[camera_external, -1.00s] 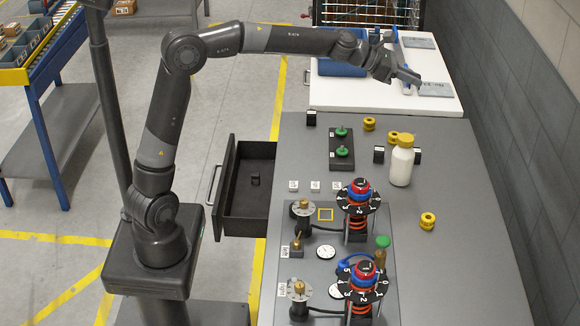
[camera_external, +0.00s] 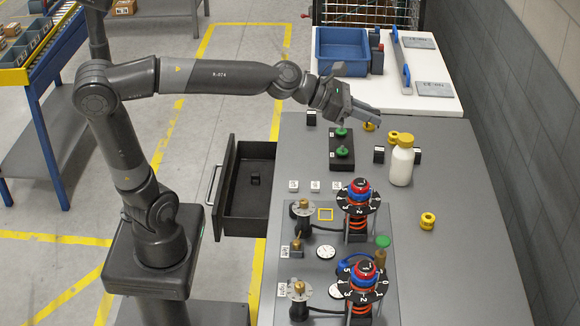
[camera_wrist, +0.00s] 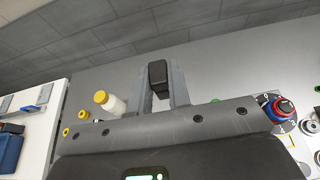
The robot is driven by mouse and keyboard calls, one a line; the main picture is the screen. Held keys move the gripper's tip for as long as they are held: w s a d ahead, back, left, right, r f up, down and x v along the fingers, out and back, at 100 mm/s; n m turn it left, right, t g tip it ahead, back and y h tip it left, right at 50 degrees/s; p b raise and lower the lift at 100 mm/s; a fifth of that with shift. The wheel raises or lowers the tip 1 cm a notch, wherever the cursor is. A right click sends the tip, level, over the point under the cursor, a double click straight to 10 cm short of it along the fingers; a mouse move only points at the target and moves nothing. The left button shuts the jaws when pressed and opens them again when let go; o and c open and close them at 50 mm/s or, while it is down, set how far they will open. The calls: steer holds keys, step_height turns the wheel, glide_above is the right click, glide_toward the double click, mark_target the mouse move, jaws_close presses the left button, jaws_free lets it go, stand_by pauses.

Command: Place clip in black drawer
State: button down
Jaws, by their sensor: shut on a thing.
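My gripper (camera_external: 366,112) is above the grey table's far part, near the black block with green knobs. In the wrist view, my gripper (camera_wrist: 160,90) is shut on a small black clip (camera_wrist: 158,74) between its fingers. The clip is hard to make out in the external view. The black drawer (camera_external: 233,224) is pulled out at the table's left side, well left of and nearer than my gripper. Another small black piece (camera_external: 254,179), which looks like a clip, lies inside it; the rest of its floor looks bare.
The green-knobbed block (camera_external: 341,151), a white bottle (camera_external: 401,165) and yellow rings (camera_external: 427,221) stand on the grey table. Small black pieces (camera_external: 311,118) also stand there. A fixture with red-topped dials (camera_external: 359,190) fills the near part. A blue bin (camera_external: 340,50) is behind.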

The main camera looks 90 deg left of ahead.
steer(key=shift+s+d, duration=0.1)
steer(key=shift+d, duration=0.05)
steer(key=shift+f, duration=0.15)
steer(key=w+d+f+m+g+h, duration=0.25)
steer(key=w+f+m+h, duration=0.5)
steer(key=w+f, duration=0.4)
steer(key=m+g+h, duration=0.5)
steer(key=m+g, duration=0.1)
glide_above(417, 264)
step_height(417, 264, down, 16)
step_height(417, 264, down, 10)
steer(key=shift+f, duration=0.1)
steer(key=shift+f, duration=0.1)
steer(key=c, duration=1.3)
jaws_free()
steer(key=shift+c, duration=0.2)
